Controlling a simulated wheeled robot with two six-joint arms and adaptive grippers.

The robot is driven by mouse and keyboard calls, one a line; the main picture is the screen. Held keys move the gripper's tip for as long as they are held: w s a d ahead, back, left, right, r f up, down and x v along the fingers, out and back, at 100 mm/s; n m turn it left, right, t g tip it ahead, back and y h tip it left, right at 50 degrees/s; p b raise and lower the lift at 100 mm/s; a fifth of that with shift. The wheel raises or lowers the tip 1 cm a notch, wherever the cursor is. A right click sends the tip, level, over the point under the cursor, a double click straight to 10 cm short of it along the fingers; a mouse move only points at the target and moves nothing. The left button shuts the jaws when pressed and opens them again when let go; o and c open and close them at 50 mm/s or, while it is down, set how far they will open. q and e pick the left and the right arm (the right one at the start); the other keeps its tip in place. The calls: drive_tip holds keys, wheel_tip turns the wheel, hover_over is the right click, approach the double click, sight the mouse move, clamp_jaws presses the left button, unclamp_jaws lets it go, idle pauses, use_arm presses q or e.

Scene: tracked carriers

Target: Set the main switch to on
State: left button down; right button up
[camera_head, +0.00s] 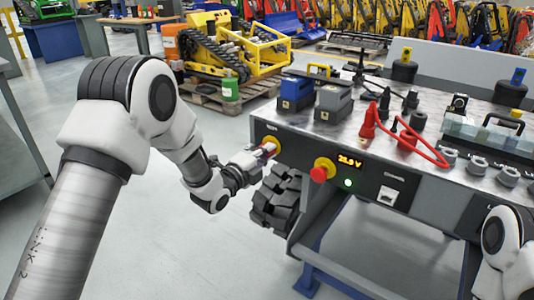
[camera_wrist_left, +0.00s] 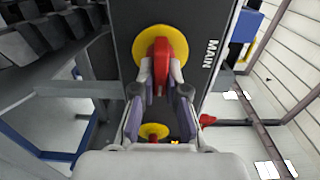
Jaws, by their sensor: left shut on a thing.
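The main switch (camera_head: 270,145) is a red handle on a round yellow plate, on the front panel's left end. In the left wrist view the red handle (camera_wrist_left: 161,52) stands in front of its yellow plate, beside the word MAIN. My left gripper (camera_head: 262,151) reaches the switch from the left. In the wrist view the left fingers (camera_wrist_left: 163,78) are closed around the red handle, one on each side, hiding its lower part. My right arm shows at the lower right of the head view, but its gripper is not visible.
A red button on a yellow plate (camera_head: 320,170) sits right of the switch, near a lit display (camera_head: 350,161) and a green light (camera_head: 348,183). Batteries (camera_head: 331,103), red clamps (camera_head: 368,121) and a red cable lie on the bench top (camera_head: 300,118). A black rubber track (camera_head: 277,198) is below the switch.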

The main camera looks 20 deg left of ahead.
use_arm(q)
drive_tip(key=c, duration=1.2)
unclamp_jaws()
drive_tip(key=v, duration=1.2)
